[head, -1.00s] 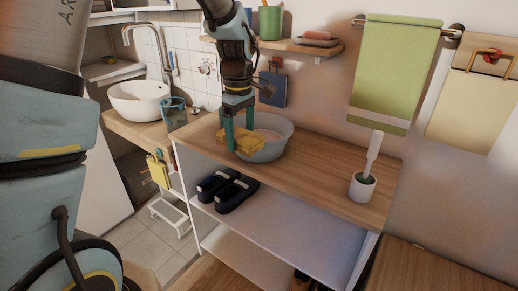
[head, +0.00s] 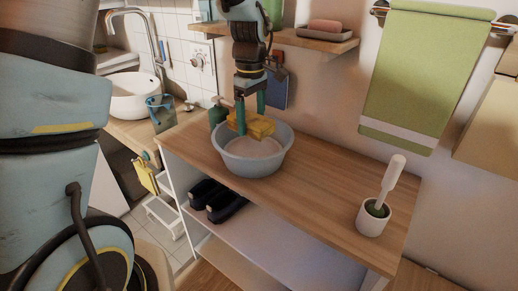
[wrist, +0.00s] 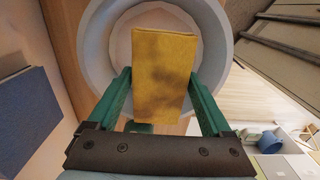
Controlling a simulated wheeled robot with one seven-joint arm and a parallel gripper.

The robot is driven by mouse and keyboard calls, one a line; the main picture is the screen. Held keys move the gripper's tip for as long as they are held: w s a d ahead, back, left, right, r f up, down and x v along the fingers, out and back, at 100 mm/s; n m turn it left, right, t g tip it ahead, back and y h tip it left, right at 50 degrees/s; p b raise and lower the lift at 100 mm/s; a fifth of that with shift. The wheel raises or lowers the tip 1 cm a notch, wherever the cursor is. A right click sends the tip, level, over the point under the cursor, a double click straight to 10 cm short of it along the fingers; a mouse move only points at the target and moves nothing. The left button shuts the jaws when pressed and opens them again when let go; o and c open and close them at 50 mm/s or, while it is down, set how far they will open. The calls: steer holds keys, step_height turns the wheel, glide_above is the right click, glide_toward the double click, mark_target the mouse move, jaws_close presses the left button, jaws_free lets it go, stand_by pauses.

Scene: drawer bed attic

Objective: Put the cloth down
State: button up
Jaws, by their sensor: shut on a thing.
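The yellow cloth (head: 254,125) is folded into a thick pad. My gripper (head: 250,115) is shut on it, with green fingers on either side. The cloth is at the back part of the grey basin (head: 243,166), at about rim height, in the head view. In the wrist view the cloth (wrist: 164,75) sits between the fingers of my gripper (wrist: 160,95), with the round basin (wrist: 95,35) behind it. Whether the cloth touches the basin rim, I cannot tell.
The basin stands on a wooden counter (head: 320,195) with free room to its right. A toilet brush in a white holder (head: 374,218) stands at the right end. A shelf with a soap dish (head: 323,32) is above, and a green towel (head: 420,80) hangs on the wall.

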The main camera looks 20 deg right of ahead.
steer(key=shift+w+d+f, duration=0.15)
steer(key=shift+w+f, duration=0.05)
step_height(320, 180, down, 10)
steer(key=shift+d+r+p, duration=0.1)
steer(key=shift+r+p, duration=0.15)
steer(key=shift+p, duration=0.8)
steer(key=shift+f, duration=0.15)
steer(key=o, duration=1.1)
steer(key=shift+o, duration=0.2)
